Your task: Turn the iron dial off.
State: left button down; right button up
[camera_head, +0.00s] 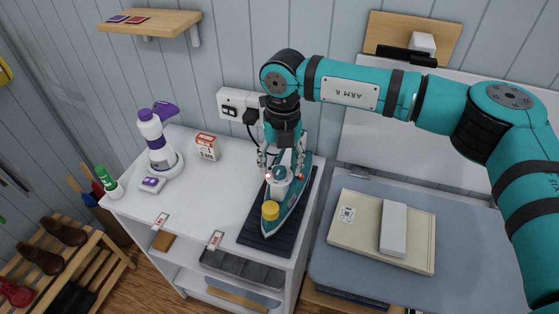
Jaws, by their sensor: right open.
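The iron (279,212) is teal and white and lies on a dark ribbed mat (252,237) at the right end of the white cabinet top. A yellow round cap (270,210) shows on its near part. The white round part that looks like the dial (280,174) sits on top of the iron, between my fingers. My right gripper (281,171) points down over the iron, open, with a finger on either side of this part. I cannot tell whether the fingers touch it. My left gripper is not in view.
A white and purple device (156,140), a green-capped bottle (107,181) and a small box (207,147) stand to the left on the cabinet. A wall socket (238,102) with a black plug is behind. The ironing board (350,265) is at the right.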

jog(key=shift+f, duration=0.6)
grip_shut()
